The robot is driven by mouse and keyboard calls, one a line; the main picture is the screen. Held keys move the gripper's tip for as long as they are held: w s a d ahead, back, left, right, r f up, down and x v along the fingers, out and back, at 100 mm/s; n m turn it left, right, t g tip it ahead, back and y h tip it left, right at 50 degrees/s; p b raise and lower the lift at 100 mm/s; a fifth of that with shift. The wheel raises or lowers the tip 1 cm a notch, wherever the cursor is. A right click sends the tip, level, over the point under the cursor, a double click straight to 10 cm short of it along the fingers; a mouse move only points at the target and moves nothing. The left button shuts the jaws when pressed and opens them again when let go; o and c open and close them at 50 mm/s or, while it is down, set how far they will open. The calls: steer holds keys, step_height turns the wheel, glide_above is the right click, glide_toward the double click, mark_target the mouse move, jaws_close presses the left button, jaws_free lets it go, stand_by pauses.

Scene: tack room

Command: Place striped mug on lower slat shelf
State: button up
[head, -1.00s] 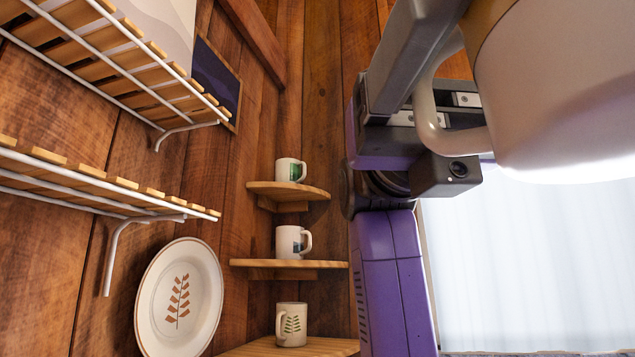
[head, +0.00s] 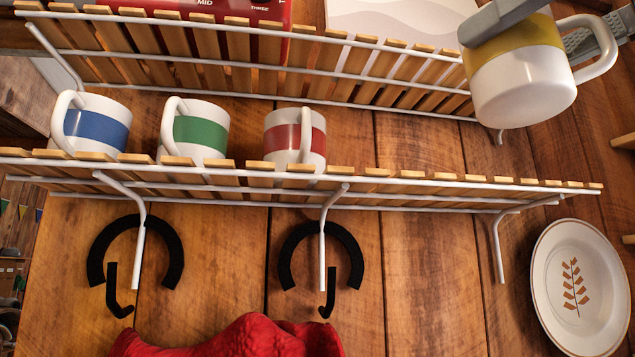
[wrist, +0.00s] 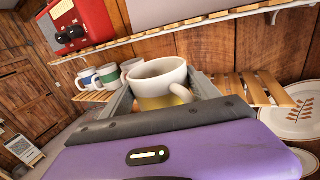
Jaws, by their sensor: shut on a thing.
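The striped mug, white with a yellow band (head: 520,75), is in my gripper at the upper right of the head view. My gripper (head: 505,20) is shut on it; only part of the fingers shows. In the wrist view the yellow mug (wrist: 158,82) sits between the fingers, its open top visible. The lower slat shelf (head: 420,188) runs across the middle of the head view. The mug is held above the level of this shelf's right part, in front of the upper shelf's right end. The right half of the lower shelf is bare.
Blue-banded (head: 97,125), green-banded (head: 200,130) and red-banded (head: 295,135) mugs stand on the lower shelf's left half. The upper slat shelf (head: 250,60) holds a red box (wrist: 77,24). A plate (head: 578,285) hangs at right. Black horseshoe hooks (head: 322,250) and red cloth (head: 240,338) are below.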

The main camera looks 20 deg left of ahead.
steer(key=shift+w+d+r+m+t, duration=0.15)
steer(key=shift+w+r+m+t, duration=0.15)
steer(key=shift+r, duration=0.05)
steer(key=shift+w+f+p+x, duration=0.1)
steer(key=shift+f+p+x, duration=0.75)
steer(key=shift+x, duration=2.15)
steer(key=shift+w+f+p+x, duration=0.15)
steer(key=shift+p+x, duration=1.45)
steer(key=shift+x, duration=1.35)
steer(key=shift+f+p+x, duration=0.5)
steer(key=shift+p+x, duration=0.7)
steer(key=shift+x, duration=1.8)
steer(key=shift+d+f, duration=0.15)
steer(key=shift+f, duration=0.25)
steer(key=shift+f, duration=0.2)
steer(key=o, duration=1.7)
